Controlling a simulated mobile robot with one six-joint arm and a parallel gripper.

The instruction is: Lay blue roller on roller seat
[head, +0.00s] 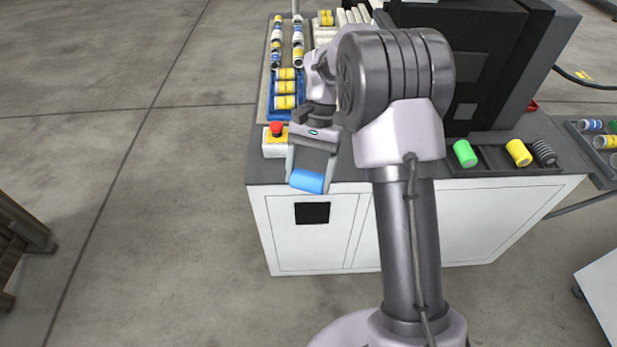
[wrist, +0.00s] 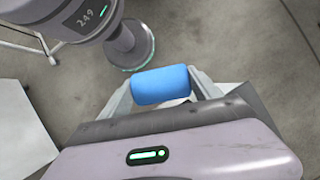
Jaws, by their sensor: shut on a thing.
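The blue roller (head: 308,181) is held in my gripper (head: 310,172), in front of the near left edge of the bench. In the wrist view the blue roller (wrist: 161,85) lies crosswise between the two fingers of my gripper (wrist: 160,90), with floor behind it. The fingers are shut on it at its ends. On the bench to the right is a dark seat tray (head: 490,160) that holds a green roller (head: 465,153), a yellow roller (head: 519,153) and a dark ribbed piece (head: 544,152). I cannot tell for certain which part is the roller seat.
A red stop button (head: 277,129) on a yellow-and-white box stands at the bench's left corner. Behind it is a blue tray (head: 271,103) of yellow-and-white rollers. A black machine (head: 480,70) stands at the back. Another tray (head: 583,145) holds parts at the far right.

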